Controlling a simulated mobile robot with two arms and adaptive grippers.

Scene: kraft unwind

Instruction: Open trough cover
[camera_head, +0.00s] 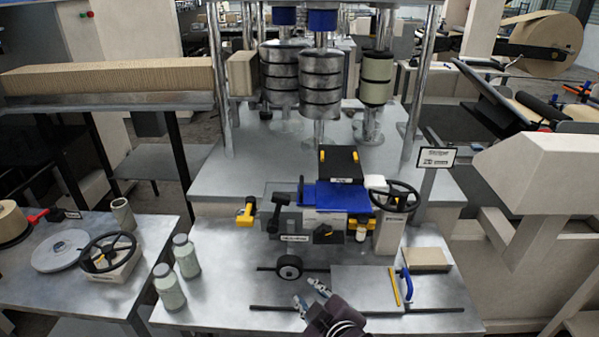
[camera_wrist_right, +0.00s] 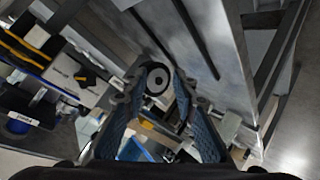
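A flat grey metal plate (camera_head: 358,288), which looks like the trough cover, lies level on the front right of the metal bench. A blue bow-shaped handle (camera_head: 407,285) and a yellow strip (camera_head: 394,286) are at its right end. My right gripper (camera_head: 309,294) is just left of the plate, with its two fingers apart and nothing between them. In the right wrist view, the fingers are also spread, and a black wheel (camera_wrist_right: 157,80) shows beyond their tips. My left gripper is not in view.
The small black wheel on a rod (camera_head: 289,267) stands behind my right gripper. A blue and black machine unit (camera_head: 338,195) with a handwheel (camera_head: 396,196) is further back. Two grey-green bottles (camera_head: 186,256) stand at the left. A tan block (camera_head: 426,259) lies behind the handle.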

